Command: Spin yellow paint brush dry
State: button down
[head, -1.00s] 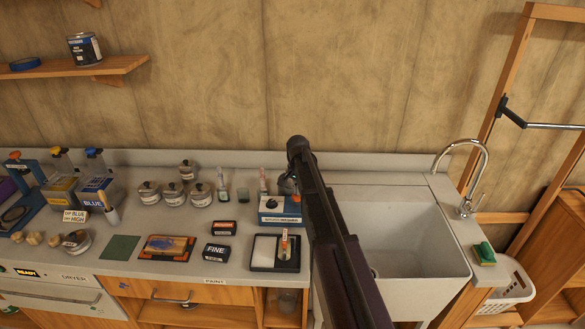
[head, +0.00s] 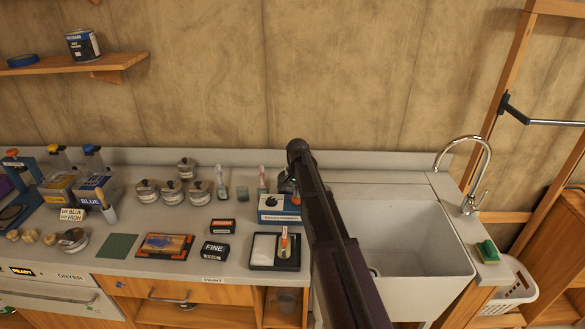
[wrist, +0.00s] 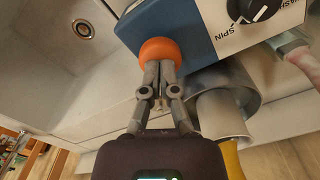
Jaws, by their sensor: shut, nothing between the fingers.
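The blue spinner box (head: 279,208) stands on the counter left of the sink. In the wrist view its black dial (wrist: 250,8) has a white mark beside the word SPIN. An orange round knob (wrist: 159,51) sticks out at the box's side. My gripper (wrist: 160,64) is shut and empty, its fingertips right at the knob; I cannot tell if they press on it. Beside the fingers is a grey metal cylinder (wrist: 243,82) around a pale brush part (wrist: 220,116) with a yellow handle (wrist: 232,158). In the head view my arm hides the gripper and knob.
The white sink (head: 395,245) lies right of my arm, its basin empty. A brush in a jar (wrist: 292,45) stands close beside the spinner. A black tray (head: 263,264) with a small brush lies in front. Several tins and jars (head: 172,190) crowd the counter to the left.

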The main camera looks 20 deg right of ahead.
jog(key=shift+f, duration=0.45)
jog(key=shift+r, duration=0.25)
jog(key=shift+r+p, duration=1.6)
jog(key=shift+f, duration=0.1)
dwell(1.5)
dwell(1.2)
